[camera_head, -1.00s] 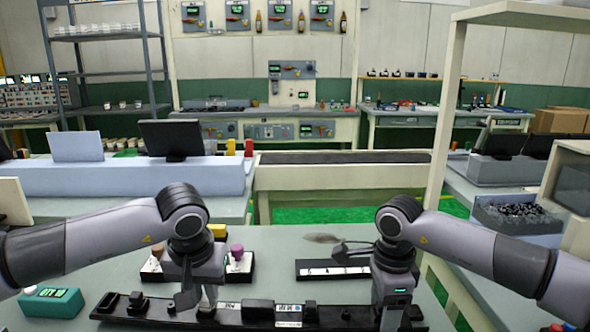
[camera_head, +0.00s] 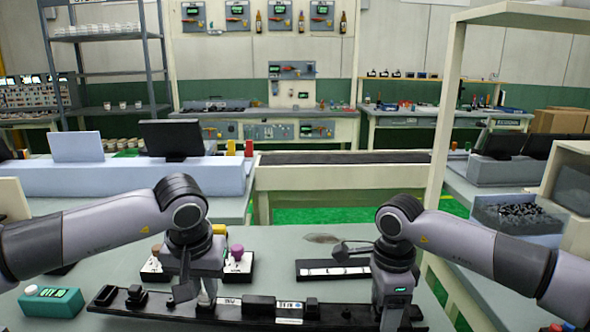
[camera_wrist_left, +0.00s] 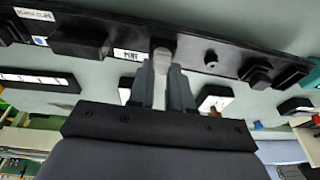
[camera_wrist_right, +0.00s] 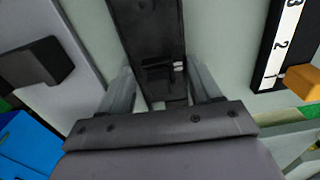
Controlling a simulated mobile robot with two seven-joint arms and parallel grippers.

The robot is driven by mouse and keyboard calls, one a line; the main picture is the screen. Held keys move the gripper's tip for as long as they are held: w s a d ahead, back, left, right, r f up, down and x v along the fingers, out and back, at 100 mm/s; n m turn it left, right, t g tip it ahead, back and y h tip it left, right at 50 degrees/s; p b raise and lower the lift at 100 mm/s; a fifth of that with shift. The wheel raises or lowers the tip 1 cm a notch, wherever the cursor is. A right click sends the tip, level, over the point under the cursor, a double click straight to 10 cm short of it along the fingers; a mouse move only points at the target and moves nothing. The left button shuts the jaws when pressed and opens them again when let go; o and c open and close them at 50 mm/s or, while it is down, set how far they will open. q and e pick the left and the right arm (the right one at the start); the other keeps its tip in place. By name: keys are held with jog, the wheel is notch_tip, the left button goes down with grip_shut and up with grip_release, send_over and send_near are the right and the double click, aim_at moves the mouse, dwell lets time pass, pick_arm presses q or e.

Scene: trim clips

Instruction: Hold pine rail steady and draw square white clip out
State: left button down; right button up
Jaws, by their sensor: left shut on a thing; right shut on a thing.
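The pine rail (camera_head: 165,307), a long dark strip with several dark blocks and white labels, lies across the front of the table. Its PINE label shows in the left wrist view (camera_wrist_left: 128,54). My left gripper (camera_head: 207,292) is shut on a small whitish clip (camera_wrist_left: 162,57) at the rail, left of its middle. The clip's lower part is hidden, so I cannot tell whether it is still seated. My right gripper (camera_wrist_right: 163,85) is shut on the rail's right end, with a finger on either side of it.
A teal box with a display (camera_head: 52,303) stands left of the rail. Bare table lies between these trays.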

pick_arm(q)
jog(key=shift+r, duration=0.15)
jog(key=c, duration=1)
grip_release()
jog(key=shift+o, duration=0.2)
jog(key=v, duration=1.1)
jog(key=shift+r, duration=0.4)
jog(key=shift+f, duration=0.1)
jog(key=shift+c, duration=0.4)
jog(key=x, duration=0.2)
jog(key=s+x, duration=0.1)
jog(key=x, duration=0.4)
jog(key=shift+s+a+f, duration=0.2)
jog(key=shift+a+f, duration=0.05)
jog(key=shift+x, duration=4.35)
